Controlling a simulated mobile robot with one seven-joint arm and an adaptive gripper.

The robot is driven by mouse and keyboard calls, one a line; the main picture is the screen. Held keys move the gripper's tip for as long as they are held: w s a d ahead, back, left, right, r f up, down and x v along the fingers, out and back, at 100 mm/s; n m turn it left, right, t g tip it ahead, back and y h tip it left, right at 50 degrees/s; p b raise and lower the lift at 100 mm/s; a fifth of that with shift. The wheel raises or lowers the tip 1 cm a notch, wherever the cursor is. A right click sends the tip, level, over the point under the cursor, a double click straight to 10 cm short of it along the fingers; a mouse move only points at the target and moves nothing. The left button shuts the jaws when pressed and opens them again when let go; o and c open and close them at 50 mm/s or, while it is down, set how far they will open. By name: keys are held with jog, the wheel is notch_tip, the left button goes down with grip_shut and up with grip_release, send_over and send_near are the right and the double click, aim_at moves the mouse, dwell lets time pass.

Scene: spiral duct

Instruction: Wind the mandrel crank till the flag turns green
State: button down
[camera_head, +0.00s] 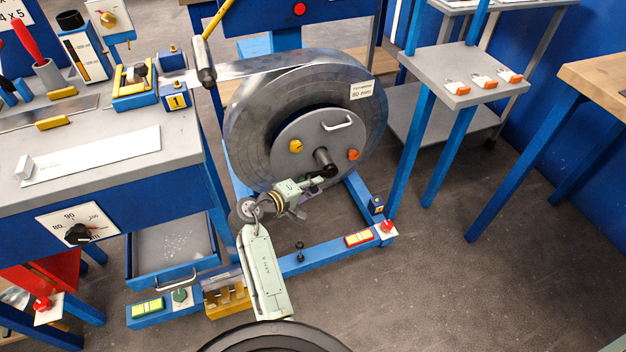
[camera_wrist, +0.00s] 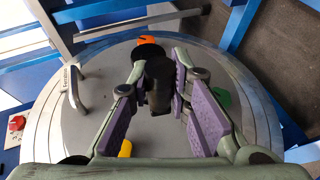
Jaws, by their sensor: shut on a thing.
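The grey mandrel disc (camera_head: 302,133) sits inside a large coil of shiny metal strip (camera_head: 252,110). A dark crank (camera_head: 322,158) sticks out from the lower part of the disc. My gripper (camera_head: 318,182) is at its black handle. In the wrist view the purple pads of my gripper (camera_wrist: 178,92) are closed around the black handle (camera_wrist: 158,72), in front of the disc face (camera_wrist: 95,110). An orange knob (camera_wrist: 147,41), a yellow knob (camera_wrist: 125,149) and a green piece (camera_wrist: 222,98) sit around it. I cannot tell which part is the flag.
A grey workbench (camera_head: 100,150) stands left. A small shelf (camera_head: 465,72) stands right. Open floor lies at lower right.

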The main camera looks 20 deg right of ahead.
jog(key=shift+r+y, duration=0.3)
jog(key=c, duration=1.5)
grip_release()
jog(key=shift+o, duration=0.2)
jog(key=v, duration=1.1)
jog(key=shift+a, duration=0.4)
jog(key=shift+s+r, duration=0.1)
jog(key=shift+r, duration=0.05)
